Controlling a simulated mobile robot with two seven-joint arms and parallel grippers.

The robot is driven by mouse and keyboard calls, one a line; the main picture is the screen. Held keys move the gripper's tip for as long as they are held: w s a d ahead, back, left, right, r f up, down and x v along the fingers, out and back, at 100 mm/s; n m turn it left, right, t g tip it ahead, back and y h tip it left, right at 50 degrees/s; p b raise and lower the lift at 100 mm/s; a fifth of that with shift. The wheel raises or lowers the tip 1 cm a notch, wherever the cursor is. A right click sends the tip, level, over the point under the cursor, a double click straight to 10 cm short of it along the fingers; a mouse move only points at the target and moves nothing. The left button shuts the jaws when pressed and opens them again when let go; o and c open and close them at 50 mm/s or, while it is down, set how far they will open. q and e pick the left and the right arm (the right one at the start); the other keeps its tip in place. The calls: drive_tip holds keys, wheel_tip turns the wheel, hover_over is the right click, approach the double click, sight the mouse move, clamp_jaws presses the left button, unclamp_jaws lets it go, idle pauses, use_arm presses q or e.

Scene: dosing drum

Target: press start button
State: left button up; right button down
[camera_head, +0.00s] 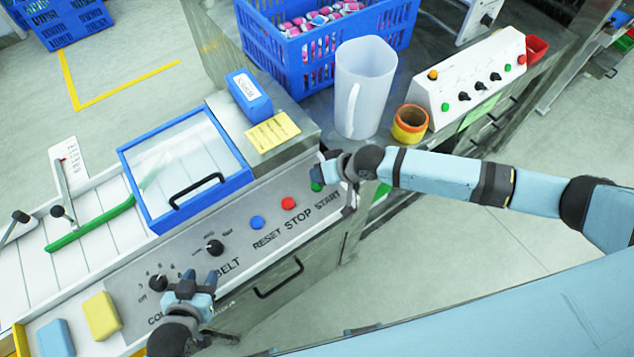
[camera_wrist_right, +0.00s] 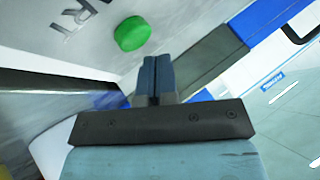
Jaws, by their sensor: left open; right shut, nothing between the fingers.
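The green start button (camera_head: 316,186) sits on the grey control panel (camera_head: 235,262) above the label START, partly covered by my right gripper. My right gripper (camera_head: 328,168) is shut and empty, right beside the button. In the right wrist view the round green button (camera_wrist_right: 132,34) shows just beyond and left of the closed fingertips (camera_wrist_right: 157,62), with a small gap in the picture. Whether they touch in depth I cannot tell. My left gripper (camera_head: 193,281) is open and empty over the panel's lower left, near a black knob (camera_head: 158,283).
A red stop button (camera_head: 288,203) and a blue reset button (camera_head: 257,222) lie left of the start button. A clear jug (camera_head: 366,85), an orange cup (camera_head: 410,124) and a blue crate (camera_head: 285,55) stand behind. A blue-framed lid (camera_head: 185,165) lies left.

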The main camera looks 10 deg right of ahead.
drive_tip(key=shift+f, duration=0.1)
use_arm(q)
drive_tip(key=shift+f, duration=0.1)
use_arm(e)
drive_tip(key=shift+f, duration=0.3)
